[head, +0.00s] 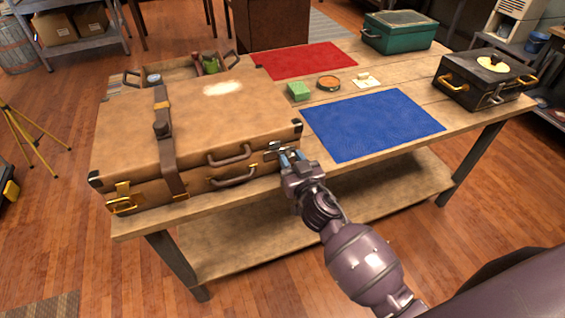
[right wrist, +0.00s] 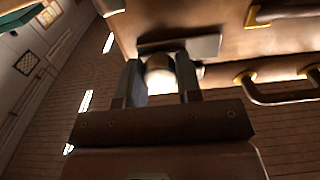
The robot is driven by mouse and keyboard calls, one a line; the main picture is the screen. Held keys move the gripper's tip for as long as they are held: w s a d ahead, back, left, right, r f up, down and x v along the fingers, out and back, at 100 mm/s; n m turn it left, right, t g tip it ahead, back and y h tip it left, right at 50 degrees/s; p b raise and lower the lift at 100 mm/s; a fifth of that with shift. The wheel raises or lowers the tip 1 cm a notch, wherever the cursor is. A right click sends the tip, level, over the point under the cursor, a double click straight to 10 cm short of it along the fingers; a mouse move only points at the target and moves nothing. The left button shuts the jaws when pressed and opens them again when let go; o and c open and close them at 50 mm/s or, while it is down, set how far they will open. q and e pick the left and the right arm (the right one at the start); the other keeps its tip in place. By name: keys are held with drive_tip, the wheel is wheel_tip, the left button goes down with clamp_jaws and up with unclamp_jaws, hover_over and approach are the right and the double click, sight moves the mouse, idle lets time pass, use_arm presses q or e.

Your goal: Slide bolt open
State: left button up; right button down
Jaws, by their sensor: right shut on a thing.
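A large tan suitcase (head: 205,118) with dark corners, handles and a strap lies closed on the wooden table. A small metal bolt (head: 275,146) sits on its front side near the right corner. My right gripper (head: 289,157) is at this corner, with its fingertips at the bolt. In the right wrist view, the fingers stand either side of a rounded knob (right wrist: 160,77) below a flat metal plate (right wrist: 205,46). The gripper is shut on this knob. The fingers partly hide the bolt, so I cannot tell how far it has slid. My left gripper is not in view.
A blue mat (head: 372,124) lies right of the suitcase and a red mat (head: 302,60) behind it. A green box (head: 400,34) and a black case (head: 484,82) stand farther right.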

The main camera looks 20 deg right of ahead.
drive_tip(key=shift+d, duration=0.2)
drive_tip(key=c, duration=0.8)
unclamp_jaws()
drive_tip(key=shift+d, duration=0.1)
drive_tip(key=shift+s, duration=0.1)
drive_tip(key=shift+s, duration=0.3)
drive_tip(key=s, duration=1)
drive_tip(key=shift+d, duration=0.1)
